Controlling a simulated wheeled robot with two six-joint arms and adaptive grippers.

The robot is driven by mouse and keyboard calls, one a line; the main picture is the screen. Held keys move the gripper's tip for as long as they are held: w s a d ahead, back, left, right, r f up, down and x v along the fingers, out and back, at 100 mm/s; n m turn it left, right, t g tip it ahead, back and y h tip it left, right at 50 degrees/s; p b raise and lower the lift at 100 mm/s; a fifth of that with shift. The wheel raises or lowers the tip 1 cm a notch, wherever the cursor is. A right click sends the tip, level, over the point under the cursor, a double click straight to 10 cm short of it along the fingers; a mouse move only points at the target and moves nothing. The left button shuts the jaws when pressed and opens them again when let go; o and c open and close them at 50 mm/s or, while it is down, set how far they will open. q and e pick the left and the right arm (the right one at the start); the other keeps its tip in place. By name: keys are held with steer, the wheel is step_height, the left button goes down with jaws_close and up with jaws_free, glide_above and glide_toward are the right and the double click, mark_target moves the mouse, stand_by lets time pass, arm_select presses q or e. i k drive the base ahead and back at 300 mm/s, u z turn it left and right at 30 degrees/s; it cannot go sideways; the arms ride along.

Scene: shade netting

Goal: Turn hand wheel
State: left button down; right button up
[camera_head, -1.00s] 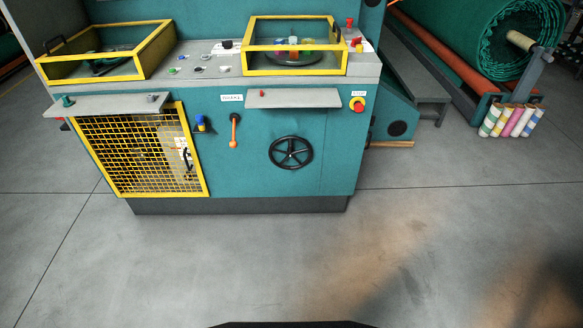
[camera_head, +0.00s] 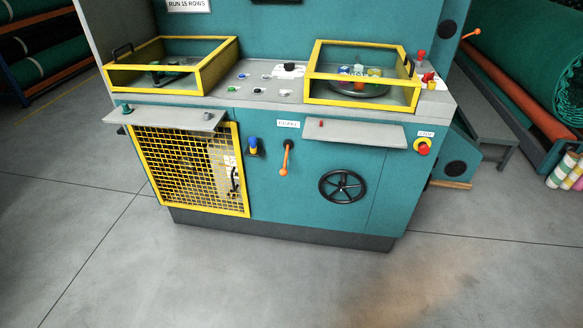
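The black hand wheel (camera_head: 342,186) is mounted on the front of the teal machine (camera_head: 300,215), on the right half below a small grey shelf. It has a round rim with several spokes. Neither of my grippers shows in the head view, and nothing touches the wheel.
An orange-handled lever (camera_head: 285,160), a blue knob (camera_head: 253,145) and a red stop button (camera_head: 422,147) sit near the wheel. A grey shelf (camera_head: 355,132) juts out above it. A yellow mesh guard (camera_head: 190,168) is at left. The floor (camera_head: 230,285) in front is clear.

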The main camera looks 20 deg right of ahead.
mark_target(341, 185)
steer(key=u, duration=0.2)
steer(key=i, duration=1.1)
steer(key=z, duration=0.35)
